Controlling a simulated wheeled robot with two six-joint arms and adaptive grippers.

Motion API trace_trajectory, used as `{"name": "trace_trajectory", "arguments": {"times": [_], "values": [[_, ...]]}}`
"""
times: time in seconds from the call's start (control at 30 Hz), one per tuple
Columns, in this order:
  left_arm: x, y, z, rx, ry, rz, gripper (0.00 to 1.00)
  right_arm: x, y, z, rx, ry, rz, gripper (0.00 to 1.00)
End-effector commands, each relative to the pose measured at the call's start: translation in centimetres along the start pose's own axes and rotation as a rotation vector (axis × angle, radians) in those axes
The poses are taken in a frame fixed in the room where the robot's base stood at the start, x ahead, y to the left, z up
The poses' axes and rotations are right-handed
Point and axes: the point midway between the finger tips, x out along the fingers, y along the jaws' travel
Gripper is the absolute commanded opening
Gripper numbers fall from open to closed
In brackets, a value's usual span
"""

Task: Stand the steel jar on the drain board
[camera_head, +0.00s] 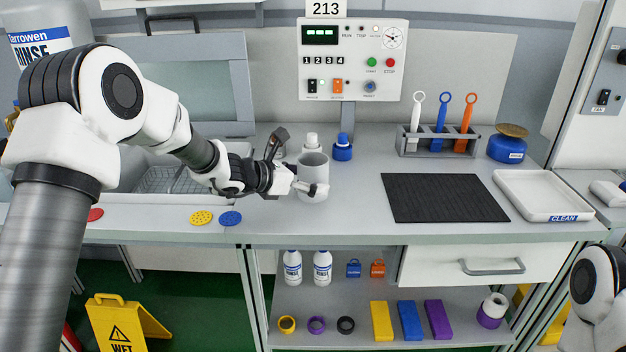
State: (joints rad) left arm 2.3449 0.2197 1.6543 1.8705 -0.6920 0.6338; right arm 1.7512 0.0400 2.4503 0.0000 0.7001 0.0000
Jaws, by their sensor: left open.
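The steel jar (312,172), a grey open-topped cylinder, stands upright on the counter left of centre. My left gripper (298,166) is open at the jar's left side. One finger is raised behind the jar's left edge and the other reaches across its front. I cannot tell whether either finger touches it. The drain board (442,198) looks to be the black ribbed mat lying flat on the counter to the right of the jar; nothing stands on it. My right gripper is out of view; only part of my right arm shows at the lower right.
Small bottles, one with a blue body (343,150), stand just behind the jar. A grey rack (452,143) with coloured tools and a blue pot (507,148) stand behind the mat. A white tray (549,217) lies right of it. Counter between jar and mat is clear.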

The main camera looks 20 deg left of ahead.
Motion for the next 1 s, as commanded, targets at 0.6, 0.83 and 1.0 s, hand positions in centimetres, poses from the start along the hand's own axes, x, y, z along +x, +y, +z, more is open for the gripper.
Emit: {"name": "trace_trajectory", "arguments": {"times": [0.6,0.83,1.0], "values": [[-11.0,-0.1,-0.1,0.0,0.0,-0.001,0.96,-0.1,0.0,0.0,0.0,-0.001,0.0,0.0],[-11.0,-0.1,-0.1,0.0,0.0,-0.001,0.96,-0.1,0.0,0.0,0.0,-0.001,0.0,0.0],[-11.0,-0.1,-0.1,0.0,0.0,-0.001,0.96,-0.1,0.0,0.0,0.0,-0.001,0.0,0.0]]}}
